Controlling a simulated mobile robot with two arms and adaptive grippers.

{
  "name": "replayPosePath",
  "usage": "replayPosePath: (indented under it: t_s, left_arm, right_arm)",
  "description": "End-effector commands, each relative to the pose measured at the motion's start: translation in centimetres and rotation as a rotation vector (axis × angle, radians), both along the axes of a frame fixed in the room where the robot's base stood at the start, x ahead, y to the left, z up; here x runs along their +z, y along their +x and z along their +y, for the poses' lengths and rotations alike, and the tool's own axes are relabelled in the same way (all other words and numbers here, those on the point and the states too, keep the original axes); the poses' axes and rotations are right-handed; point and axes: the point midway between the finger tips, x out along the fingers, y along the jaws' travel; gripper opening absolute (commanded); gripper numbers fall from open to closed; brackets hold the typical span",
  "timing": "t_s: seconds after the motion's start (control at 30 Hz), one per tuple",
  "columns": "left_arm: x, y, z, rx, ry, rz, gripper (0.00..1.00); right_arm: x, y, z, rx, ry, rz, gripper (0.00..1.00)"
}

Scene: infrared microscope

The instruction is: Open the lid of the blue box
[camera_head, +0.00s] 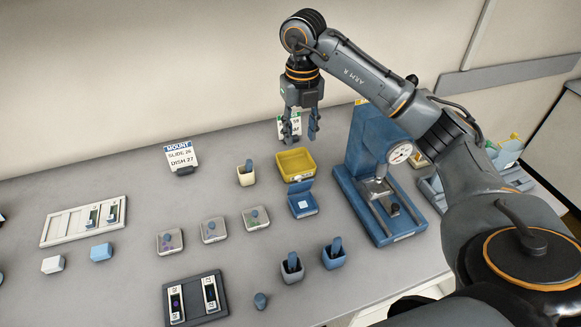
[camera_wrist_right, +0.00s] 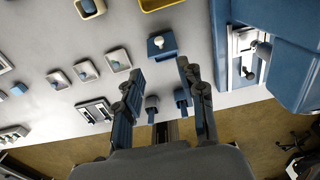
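The blue box (camera_head: 304,209) stands on the table left of the blue microscope. A blue panel at its back, which looks like its lid (camera_head: 299,187), appears raised and tilted back, with a pale square face in front of it. In the right wrist view the box (camera_wrist_right: 163,52) shows near the top centre with a pale round piece on it. My right gripper (camera_head: 301,130) is open and empty, high above the back of the table and apart from the box. Its spread fingers also show in the wrist view (camera_wrist_right: 160,85). My left gripper is not in view.
A yellow tray (camera_head: 311,166) stands just behind the box, and the blue microscope (camera_head: 364,165) to its right. Several small dishes, a cream cup (camera_head: 246,175), two cups with blue tools, a dark slide holder (camera_head: 195,317) and a white rack (camera_head: 70,240) stand around. A sign (camera_head: 180,156) stands at the back.

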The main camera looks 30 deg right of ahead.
Motion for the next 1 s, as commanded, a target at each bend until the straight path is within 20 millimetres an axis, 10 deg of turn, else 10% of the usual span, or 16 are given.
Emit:
replayPosePath:
  t_s: [0.27,0.6,1.0]
  left_arm:
    - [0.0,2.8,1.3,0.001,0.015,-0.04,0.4]
    - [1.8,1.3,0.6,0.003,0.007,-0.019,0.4]
    - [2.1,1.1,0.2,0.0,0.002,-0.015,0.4]
  right_arm:
    - [-5.3,-0.2,0.2,0.002,0.004,0.01,0.4]
    - [-11.3,0.0,0.1,0.001,0.001,0.006,0.4]
    - [-13.4,0.0,0.1,0.003,0.002,0.003,0.4]
